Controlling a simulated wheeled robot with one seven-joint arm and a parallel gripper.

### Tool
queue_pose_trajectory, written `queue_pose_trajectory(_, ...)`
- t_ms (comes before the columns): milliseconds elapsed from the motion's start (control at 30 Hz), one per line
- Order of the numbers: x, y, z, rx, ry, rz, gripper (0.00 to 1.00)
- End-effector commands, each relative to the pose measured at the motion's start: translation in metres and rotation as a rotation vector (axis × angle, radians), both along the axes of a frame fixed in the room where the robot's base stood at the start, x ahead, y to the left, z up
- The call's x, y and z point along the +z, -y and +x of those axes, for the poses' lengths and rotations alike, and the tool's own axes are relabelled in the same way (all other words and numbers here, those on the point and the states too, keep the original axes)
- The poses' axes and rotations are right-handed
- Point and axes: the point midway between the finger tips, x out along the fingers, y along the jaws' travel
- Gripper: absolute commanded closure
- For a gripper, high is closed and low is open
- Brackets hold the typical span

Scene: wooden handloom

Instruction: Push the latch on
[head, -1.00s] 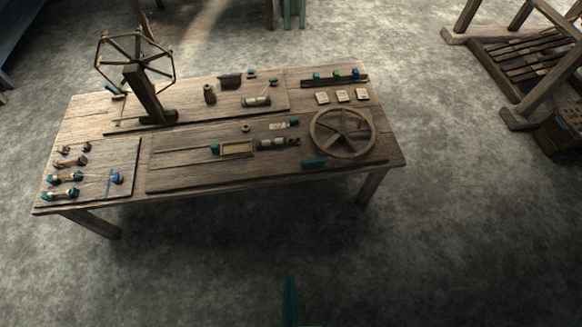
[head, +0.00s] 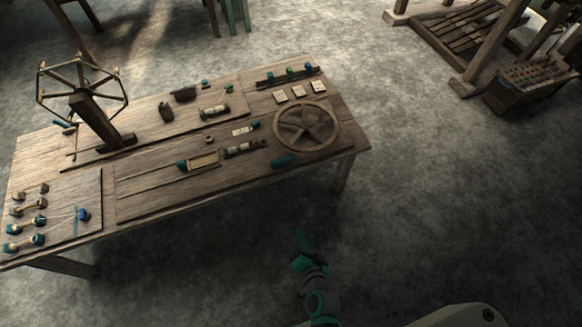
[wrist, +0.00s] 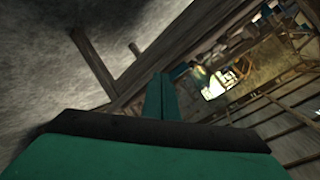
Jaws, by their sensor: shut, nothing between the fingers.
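I cannot pick out the latch for certain. A wooden worktable (head: 230,187) carries several small fittings, among them a shallow framed piece (head: 204,160) with a teal block (head: 182,165) at its left end, and a separate teal piece (head: 284,161) by the wheel. My gripper (head: 302,240) is teal, shut and empty, in front of the table's near edge and apart from everything on it. In the wrist view its closed fingers (wrist: 160,98) point at dark wooden beams and the floor; no latch shows clearly there.
A spoked wheel (head: 307,126) lies at the table's right end. A reel on a post (head: 84,92) stands at the left. Small spools (head: 28,225) sit at the near left. A wooden loom frame (head: 483,50) stands at the far right. The floor right of the table is clear.

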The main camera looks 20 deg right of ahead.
Motion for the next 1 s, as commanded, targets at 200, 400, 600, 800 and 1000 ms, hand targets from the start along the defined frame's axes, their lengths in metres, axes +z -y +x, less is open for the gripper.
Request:
queue_pose_trajectory(200,-0.015,0.037,0.078,-0.100,0.067,0.321,1.00)
queue_pose_trajectory(400,-0.006,0.056,0.130,-0.136,0.141,0.552,1.00)
queue_pose_trajectory(600,0.002,0.062,0.152,-0.141,0.180,0.652,1.00)
queue_pose_trajectory(800,-0.002,0.060,0.171,-0.137,0.183,0.661,1.00)
queue_pose_trajectory(1000,-0.012,0.055,0.206,-0.132,0.181,0.661,1.00)
